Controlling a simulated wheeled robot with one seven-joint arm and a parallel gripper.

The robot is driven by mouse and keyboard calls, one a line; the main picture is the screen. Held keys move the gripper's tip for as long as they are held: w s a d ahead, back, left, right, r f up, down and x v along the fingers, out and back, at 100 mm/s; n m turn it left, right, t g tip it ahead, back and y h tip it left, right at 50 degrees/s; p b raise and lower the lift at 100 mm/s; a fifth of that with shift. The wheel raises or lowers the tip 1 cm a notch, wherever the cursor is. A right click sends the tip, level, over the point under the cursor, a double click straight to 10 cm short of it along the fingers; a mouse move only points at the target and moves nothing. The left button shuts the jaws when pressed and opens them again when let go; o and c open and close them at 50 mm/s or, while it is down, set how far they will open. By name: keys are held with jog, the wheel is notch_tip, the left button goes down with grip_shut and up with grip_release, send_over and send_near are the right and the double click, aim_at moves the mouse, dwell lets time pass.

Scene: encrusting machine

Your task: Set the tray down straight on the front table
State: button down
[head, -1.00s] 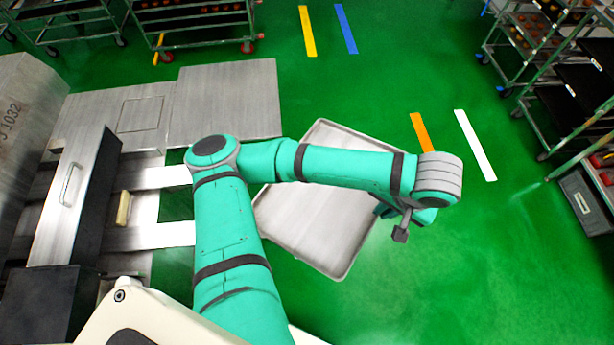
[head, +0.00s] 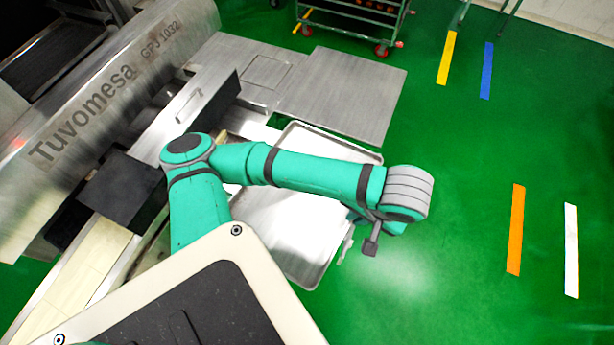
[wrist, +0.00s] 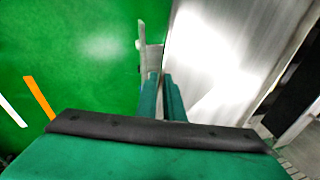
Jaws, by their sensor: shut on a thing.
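The tray (head: 301,232) is a large, shallow metal sheet with a raised rim. In the head view it hangs beneath my arm, which hides part of it. My gripper (wrist: 161,80) is shut on the tray's edge; in the wrist view the tray (wrist: 225,50) spreads to the right of the fingers. In the head view the fingers are mostly hidden under the wrist. A flat grey steel table (head: 345,95) lies beyond the tray, at the end of the machine. The tray's far edge appears close to the table's near edge; I cannot tell the height gap.
The encrusting machine (head: 120,85) stands at the left, with a dark box (head: 122,190) beside it. A wheeled rack (head: 355,20) stands behind the table. Green floor with an orange strip (head: 516,230) and a white strip (head: 571,250) is open on the right.

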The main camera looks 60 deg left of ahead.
aim_at(332, 215)
jog(key=shift+n, duration=0.6)
jog(key=s+a, duration=0.3)
jog(key=shift+a+f, duration=0.15)
jog(key=shift+a, duration=0.2)
jog(key=w+a+f, duration=0.1)
jog(key=w, duration=0.1)
jog(key=w+a+f, duration=0.1)
jog(key=w, duration=0.1)
jog(key=w+a+f, duration=0.1)
jog(key=w, duration=0.2)
jog(key=shift+a+f, duration=0.25)
jog(key=shift+a, duration=0.15)
jog(key=w+a+f, duration=0.1)
jog(key=f, duration=0.1)
jog(key=w+a+f, duration=0.1)
jog(key=w, duration=0.1)
jog(key=w+f, duration=0.1)
jog(key=f, duration=0.1)
jog(key=shift+w+a+f, duration=0.3)
jog(key=shift+a+f, duration=0.05)
jog(key=shift+a, duration=0.05)
jog(key=shift+w+a+f, duration=0.1)
jog(key=shift+a+f, duration=0.1)
jog(key=shift+f, duration=0.1)
notch_tip(332, 215, down, 3)
jog(key=shift+d+r, duration=0.1)
jog(key=c, duration=1.9)
grip_release()
